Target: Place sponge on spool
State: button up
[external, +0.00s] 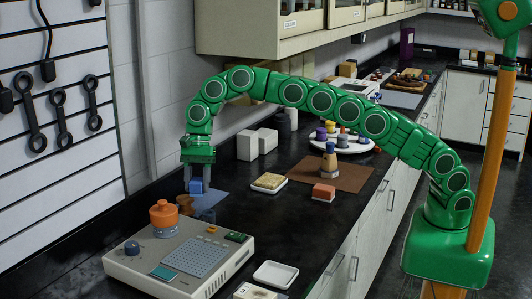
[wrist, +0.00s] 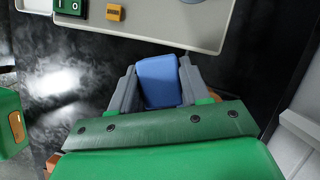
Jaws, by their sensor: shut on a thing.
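My gripper (external: 197,185) is shut on a small blue block (external: 197,185), apparently the sponge. In the wrist view the blue block (wrist: 159,82) sits between the two grey fingers (wrist: 157,88). The block is held above the dark counter, near a flat blue sheet. An orange, spool-shaped piece (external: 164,214) stands on the back left of the beige machine, to the left of and nearer the camera than my gripper. It appears to be the spool; it does not show clearly in the wrist view. The block and the orange piece are apart.
The beige machine (external: 225,272) has a dark knob and a keypad. A white tray (external: 275,274) lies to its right. A tan block in a dish (external: 268,182), a reddish block (external: 323,192) and a cone-shaped figure (external: 329,160) stand further right. White boxes (external: 247,145) stand near the wall.

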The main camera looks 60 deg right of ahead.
aim_at(182, 201)
jog(key=w+d+m, duration=0.1)
jog(key=w, duration=0.2)
jog(key=w+d+f+m+t, duration=0.1)
jog(key=w+d, duration=0.1)
jog(key=w+d+m, duration=0.1)
jog(key=w, duration=0.2)
jog(key=shift+w+d+f+m, duration=0.15)
jog(key=shift+w+d+m, duration=0.15)
jog(key=shift+w+d, duration=0.1)
jog(key=shift+w+d+f+m+t, duration=0.15)
jog(key=shift+w+d+m+t, duration=0.15)
jog(key=shift+w+d, duration=0.15)
jog(key=shift+f, duration=0.15)
jog(key=shift+f, duration=2.25)
jog(key=shift+f, duration=0.15)
jog(key=o, duration=1.1)
